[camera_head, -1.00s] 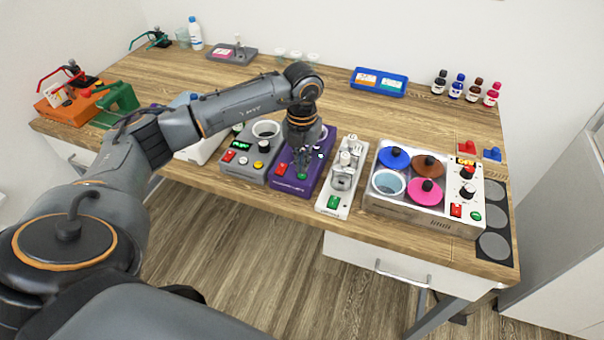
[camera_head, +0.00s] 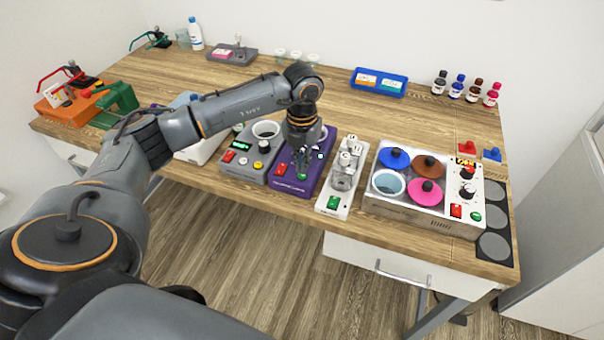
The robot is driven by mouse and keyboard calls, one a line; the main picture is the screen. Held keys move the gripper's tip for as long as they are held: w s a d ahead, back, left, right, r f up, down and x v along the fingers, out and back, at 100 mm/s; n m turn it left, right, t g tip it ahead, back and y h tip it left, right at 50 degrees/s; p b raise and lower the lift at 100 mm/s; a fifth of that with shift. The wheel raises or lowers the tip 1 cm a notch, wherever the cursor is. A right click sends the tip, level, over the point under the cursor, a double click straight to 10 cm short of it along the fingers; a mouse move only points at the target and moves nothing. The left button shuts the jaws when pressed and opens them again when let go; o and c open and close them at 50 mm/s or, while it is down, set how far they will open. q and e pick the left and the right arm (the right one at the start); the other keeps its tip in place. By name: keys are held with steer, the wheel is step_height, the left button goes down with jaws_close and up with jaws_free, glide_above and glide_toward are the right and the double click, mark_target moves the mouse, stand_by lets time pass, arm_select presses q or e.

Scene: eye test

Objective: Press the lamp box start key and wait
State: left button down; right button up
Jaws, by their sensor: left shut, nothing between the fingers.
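A purple box (camera_head: 281,184) stands near the front edge of the table, with a red switch (camera_head: 280,169), a small lit display (camera_head: 320,155) and a green key (camera_head: 302,177). Its label is too small to read; I take it for the lamp box. My left gripper (camera_head: 301,168) is shut and empty, pointing down over the purple box. Its fingertips are at or just above the green key; I cannot tell if they touch. My left wrist hides the rear of the box. My right gripper is not in view.
A grey device (camera_head: 243,174) stands close on the left. A narrow white device (camera_head: 333,201) and a bath with coloured lids (camera_head: 400,206) stand on the right. Bottles (camera_head: 473,92) and a blue tray (camera_head: 379,83) are behind. The middle of the table is clear.

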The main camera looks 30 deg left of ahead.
arm_select(q)
steer(key=shift+f+b, duration=0.7)
steer(key=shift+f, duration=0.3)
steer(key=shift+r, duration=0.1)
stand_by(0.4)
step_height(320, 180, up, 8)
steer(key=p, duration=0.5)
stand_by(0.4)
stand_by(0.3)
